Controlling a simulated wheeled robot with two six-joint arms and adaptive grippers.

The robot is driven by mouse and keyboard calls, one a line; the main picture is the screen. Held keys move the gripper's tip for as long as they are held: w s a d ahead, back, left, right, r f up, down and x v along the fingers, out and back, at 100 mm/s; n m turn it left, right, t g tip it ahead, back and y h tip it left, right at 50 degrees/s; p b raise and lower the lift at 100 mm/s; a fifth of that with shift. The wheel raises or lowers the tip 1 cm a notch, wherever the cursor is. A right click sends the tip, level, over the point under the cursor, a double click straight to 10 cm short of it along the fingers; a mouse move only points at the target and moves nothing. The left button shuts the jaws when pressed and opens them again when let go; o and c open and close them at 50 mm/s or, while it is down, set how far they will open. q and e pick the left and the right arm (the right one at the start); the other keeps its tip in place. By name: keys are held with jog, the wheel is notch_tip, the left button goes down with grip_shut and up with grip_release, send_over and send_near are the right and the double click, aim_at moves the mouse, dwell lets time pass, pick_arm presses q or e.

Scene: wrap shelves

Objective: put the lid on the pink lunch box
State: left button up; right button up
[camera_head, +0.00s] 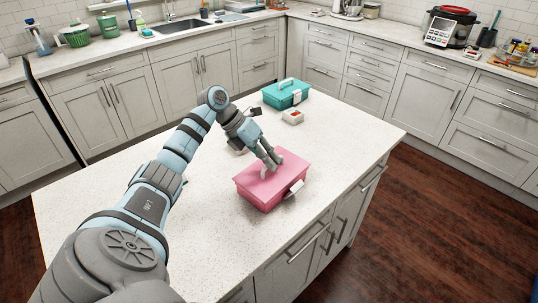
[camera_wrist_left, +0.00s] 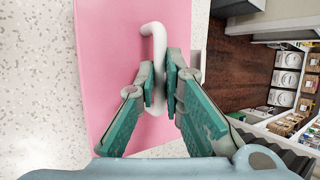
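The pink lunch box (camera_head: 262,199) stands on the island counter, with a white latch on its front side. Its pink lid (camera_head: 286,165) is on top of the box; I cannot tell whether it is fully seated. In the left wrist view the lid (camera_wrist_left: 110,50) fills the middle, with a white handle (camera_wrist_left: 157,42) on it. My left gripper (camera_head: 270,167) reaches down onto the lid. In the left wrist view its fingers (camera_wrist_left: 162,82) are close together on both sides of the handle, shut on it. The fingers hide part of the handle. My right gripper is not in view.
A teal lunch box (camera_head: 286,94) with a handle stands at the island's far corner. A small white container with red in it (camera_head: 292,117) is in front of it. The island counter (camera_head: 350,135) is clear to the right. Cabinets and counters line the walls.

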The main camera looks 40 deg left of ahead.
pick_arm(q)
jog(key=o, duration=0.5)
jog(key=v, duration=1.2)
